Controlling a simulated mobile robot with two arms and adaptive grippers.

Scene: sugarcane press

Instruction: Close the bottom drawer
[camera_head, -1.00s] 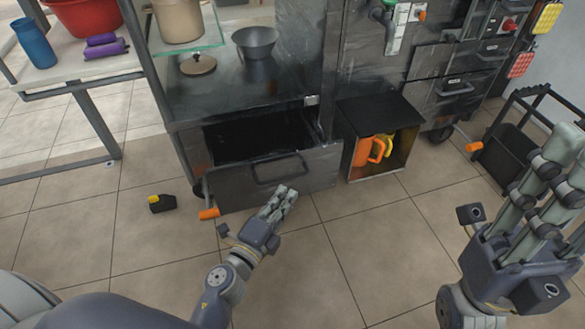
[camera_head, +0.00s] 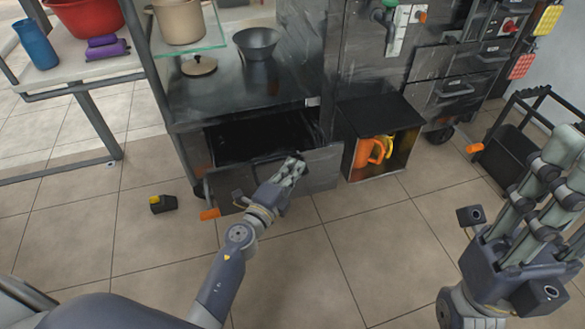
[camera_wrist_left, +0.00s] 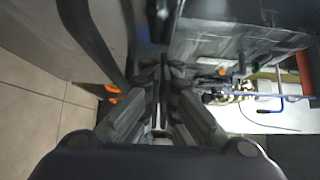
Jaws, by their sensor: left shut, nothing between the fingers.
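The bottom drawer (camera_head: 318,172) of the dark metal press stand is partly pulled out, and its dark inside (camera_head: 262,138) shows behind the front panel. My left gripper (camera_head: 296,165) is shut and empty at the drawer's front panel, over its handle area. The arm hides most of the handle. I cannot tell whether the fingertips touch the panel. In the left wrist view the shut fingers (camera_wrist_left: 162,82) point toward the grey metal, with a dark bar (camera_wrist_left: 92,42) beside them. My right gripper (camera_head: 530,225) is at the right, away from the drawer; its fingers are spread apart.
An open black box (camera_head: 378,111) with an orange-handled item (camera_head: 367,151) stands just right of the drawer. A small black and yellow object (camera_head: 162,203) lies on the floor at left. A black cart (camera_head: 507,152) stands at right. The tiled floor in front is clear.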

